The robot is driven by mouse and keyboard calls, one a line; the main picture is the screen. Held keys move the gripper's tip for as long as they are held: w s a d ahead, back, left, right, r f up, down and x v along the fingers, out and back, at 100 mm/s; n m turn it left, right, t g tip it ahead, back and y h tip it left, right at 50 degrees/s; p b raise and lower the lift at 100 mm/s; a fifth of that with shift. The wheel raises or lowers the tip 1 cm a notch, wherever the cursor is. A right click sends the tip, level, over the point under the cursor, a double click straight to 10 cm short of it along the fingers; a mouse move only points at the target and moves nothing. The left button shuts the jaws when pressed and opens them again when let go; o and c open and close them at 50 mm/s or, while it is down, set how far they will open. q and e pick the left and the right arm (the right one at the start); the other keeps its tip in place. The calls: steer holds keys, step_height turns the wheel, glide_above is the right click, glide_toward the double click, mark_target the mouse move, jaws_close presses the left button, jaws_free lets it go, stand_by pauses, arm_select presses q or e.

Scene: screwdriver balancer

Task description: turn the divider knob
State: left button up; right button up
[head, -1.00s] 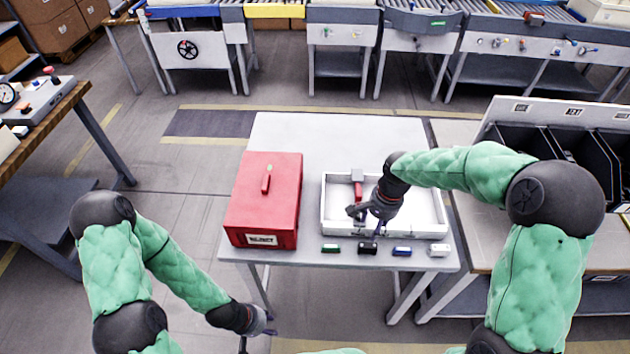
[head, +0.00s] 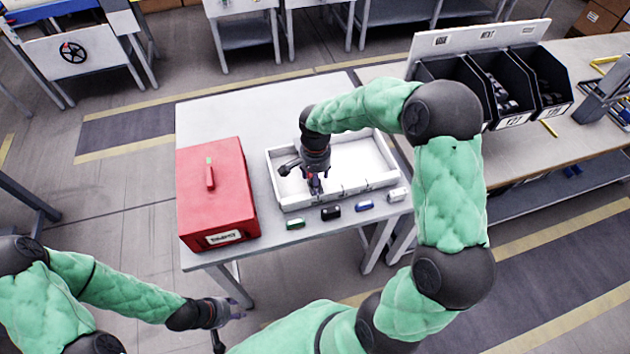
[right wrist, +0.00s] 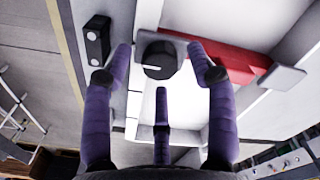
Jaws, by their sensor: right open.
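The divider knob (right wrist: 160,58) is round and black with a white pointer line, in the right wrist view. It sits by the wall of the white tray (head: 278,188). My right gripper (right wrist: 163,75) is open, with two purple fingers on either side of the knob and a third below it in the picture. I cannot tell whether any finger touches it. In the head view my right gripper (head: 316,186) points down over the tray's front left part and hides the knob. My left gripper (head: 228,314) is open and empty, low in front of the table.
A red toolbox (head: 212,195) stands left of the tray. A red piece (right wrist: 232,60) lies in the tray beside the knob. Green, black (head: 330,213), blue and white blocks line the table's front edge. Black bins (head: 500,85) stand at right.

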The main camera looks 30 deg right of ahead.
steer(key=shift+f, duration=0.65)
steer(key=c, duration=1.2)
steer(key=shift+o, duration=0.2)
